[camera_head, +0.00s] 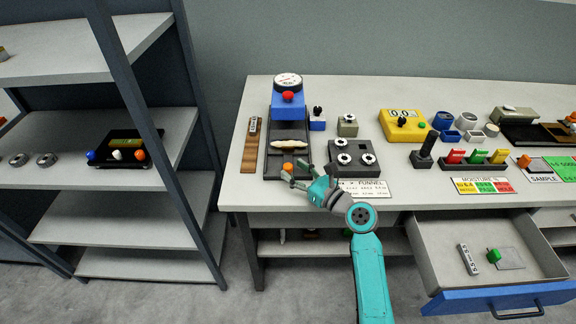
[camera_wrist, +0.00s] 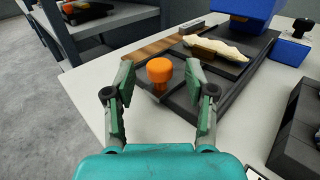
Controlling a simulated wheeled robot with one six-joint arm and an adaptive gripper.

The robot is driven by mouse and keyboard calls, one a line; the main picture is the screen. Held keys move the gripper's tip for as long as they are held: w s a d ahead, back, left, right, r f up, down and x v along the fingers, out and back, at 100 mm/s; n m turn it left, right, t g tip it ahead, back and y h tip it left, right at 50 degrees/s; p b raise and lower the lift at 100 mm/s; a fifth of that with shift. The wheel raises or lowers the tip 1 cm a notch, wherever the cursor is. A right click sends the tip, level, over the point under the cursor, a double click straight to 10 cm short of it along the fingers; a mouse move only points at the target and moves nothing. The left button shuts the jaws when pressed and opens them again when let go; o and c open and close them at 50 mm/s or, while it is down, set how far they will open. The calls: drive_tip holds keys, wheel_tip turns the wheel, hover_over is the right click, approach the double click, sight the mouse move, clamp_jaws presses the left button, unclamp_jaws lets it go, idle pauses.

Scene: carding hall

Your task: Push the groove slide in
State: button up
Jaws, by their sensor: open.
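The groove slide (camera_wrist: 178,91) is a dark plate with an orange knob (camera_wrist: 160,71) at the front end of a black base (camera_head: 270,160). The knob also shows in the head view (camera_head: 288,166). A pale fibre tuft (camera_head: 290,145) lies across the groove farther back, with a small brown block in front of it in the wrist view. A blue block (camera_head: 288,102) with a red knob and a round dial stands at the base's back end. My gripper (camera_wrist: 159,86) is open, with its fingers on either side of the orange knob; I cannot tell whether they touch it.
A wooden ruler-like strip (camera_head: 251,146) lies left of the base. A dark block with round dials (camera_head: 355,158) stands close on the right, behind a FUNNEL card (camera_head: 362,188). A blue-fronted drawer (camera_head: 500,298) stands open at the lower right. A shelf rack (camera_head: 120,205) is at left.

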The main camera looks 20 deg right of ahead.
sight(292, 169)
drive_tip(key=shift+x, duration=1.6)
clamp_jaws()
